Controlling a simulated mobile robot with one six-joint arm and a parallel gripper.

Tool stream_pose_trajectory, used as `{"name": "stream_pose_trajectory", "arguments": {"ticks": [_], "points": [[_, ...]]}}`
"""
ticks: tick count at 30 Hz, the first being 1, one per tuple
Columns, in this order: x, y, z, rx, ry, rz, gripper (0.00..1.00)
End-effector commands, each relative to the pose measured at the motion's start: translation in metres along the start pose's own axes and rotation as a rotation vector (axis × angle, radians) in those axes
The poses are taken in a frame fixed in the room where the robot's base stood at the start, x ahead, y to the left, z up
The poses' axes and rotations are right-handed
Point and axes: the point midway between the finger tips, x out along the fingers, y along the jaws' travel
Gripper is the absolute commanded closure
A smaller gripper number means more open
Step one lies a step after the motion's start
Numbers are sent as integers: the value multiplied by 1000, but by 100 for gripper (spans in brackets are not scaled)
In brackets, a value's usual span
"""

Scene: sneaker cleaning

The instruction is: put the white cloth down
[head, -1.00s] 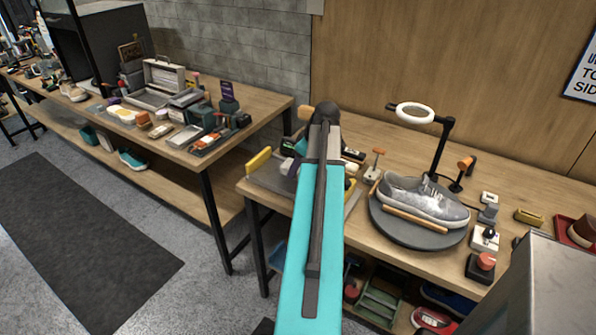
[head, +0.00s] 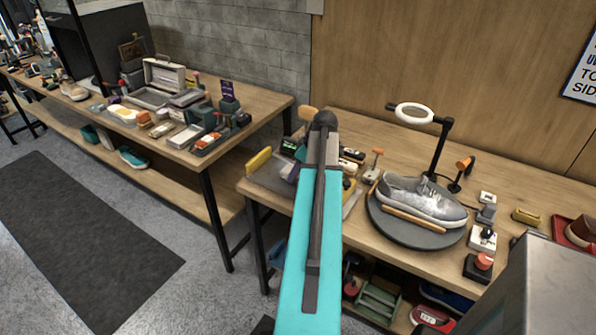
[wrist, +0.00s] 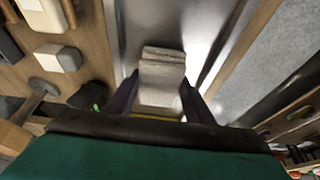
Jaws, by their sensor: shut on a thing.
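In the wrist view, my gripper (wrist: 160,92) is shut on the folded white cloth (wrist: 162,70), with one dark finger on each side of it. The cloth is over a shiny metal tray (wrist: 212,22); I cannot tell whether it touches the tray. In the head view, my teal arm hides the gripper and the cloth. The tray (head: 268,178) shows in part at the left end of the workbench, left of my arm.
A grey sneaker (head: 420,198) sits on a round turntable (head: 395,228) right of my arm, beneath a ring lamp (head: 414,113). Small tools crowd the bench around my arm. In the wrist view, a pale block (wrist: 58,58) and other items lie left of the tray.

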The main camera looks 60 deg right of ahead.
Motion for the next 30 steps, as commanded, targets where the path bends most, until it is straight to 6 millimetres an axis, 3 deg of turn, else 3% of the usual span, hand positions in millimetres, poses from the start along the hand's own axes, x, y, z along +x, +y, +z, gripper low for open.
{"name": "stream_pose_trajectory", "arguments": {"ticks": [17, 18, 20, 30], "points": [[8, 0, 3, 0, 1, 1, 78], [7, 0, 3, 0, 0, 1, 46], [7, 0, 3, 0, 0, 1, 36], [6, 0, 2, 0, 1, 1, 34]]}}
